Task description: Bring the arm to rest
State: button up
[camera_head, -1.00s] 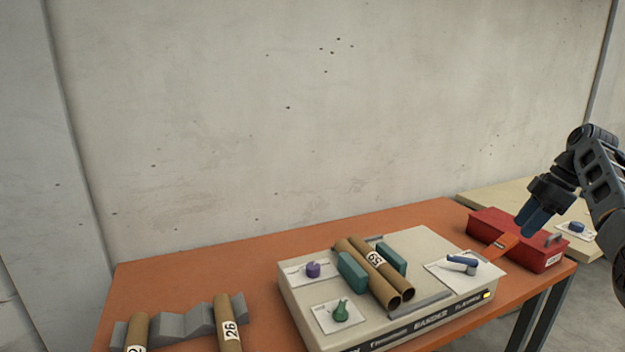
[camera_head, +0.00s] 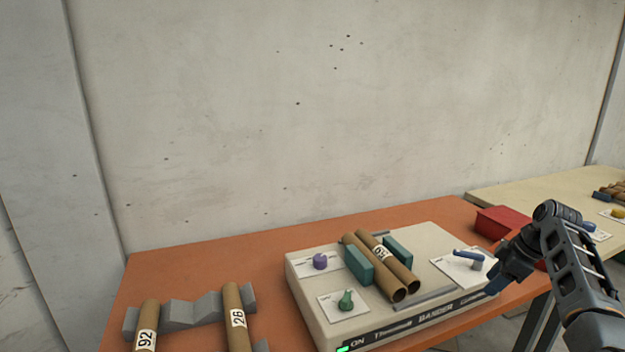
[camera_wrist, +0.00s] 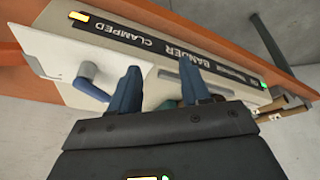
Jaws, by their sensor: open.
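My gripper (camera_head: 508,278) is in front of the right end of the beige bander (camera_head: 330,328), above the table's front edge. In the wrist view its two dark blue fingers (camera_wrist: 162,82) are apart, with nothing held between them. Beyond them shows the bander's dark front strip (camera_wrist: 140,42), upside down, reading BANDER and CLAMPED, with a yellow light and a green light. Two brown tubes (camera_head: 372,272) lie side by side on the bander between teal blocks (camera_head: 358,264). A blue lever (camera_head: 470,256) on the bander is close to my gripper.
The orange table (camera_head: 200,262) carries a grey notched rack (camera_head: 190,312) with tubes labelled 92 and 26. A red box (camera_head: 500,221) stands behind my arm, partly hidden. A second, pale table (camera_head: 540,190) is at the right. The orange table's back left is clear.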

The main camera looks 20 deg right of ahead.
jog(key=s+a+f+m+t+h+b, duration=0.1)
jog(key=s+a+f, duration=0.1)
jog(key=a+f, duration=0.6)
jog(key=s+a+f+m+t+h+b, duration=0.1)
jog(key=s+a+f, duration=0.1)
jog(key=a+f, duration=0.6)
jog(key=s+a+f+m+t+h+b, duration=0.1)
jog(key=s+a+f, duration=0.3)
jog(key=s+a, duration=0.25)
jog(key=s+a+f+m+t+h+b, duration=0.1)
jog(key=s+a+f+m, duration=0.1)
jog(key=s+a+f, duration=0.4)
jog(key=s+a+r+t+b, duration=0.1)
jog(key=s+a+r, duration=0.2)
jog(key=s, duration=0.2)
jog(key=s+a+r+m+t+b, duration=0.1)
jog(key=s+a+r, duration=0.15)
jog(key=s, duration=0.35)
jog(key=s+a+r+t, duration=0.1)
jog(key=s+a+r, duration=0.1)
jog(key=s+a, duration=0.25)
jog(key=s+a+r+t+y+b, duration=0.1)
jog(key=s+r+t, duration=0.1)
jog(key=s+r, duration=0.3)
jog(key=s+a+r+m+t+y+b, duration=0.1)
jog(key=s+r, duration=0.5)
jog(key=r, duration=0.6)
jog(key=shift+s+a+r+t, duration=0.2)
jog(key=shift+a+t, duration=0.2)
jog(key=shift+a, duration=0.2)
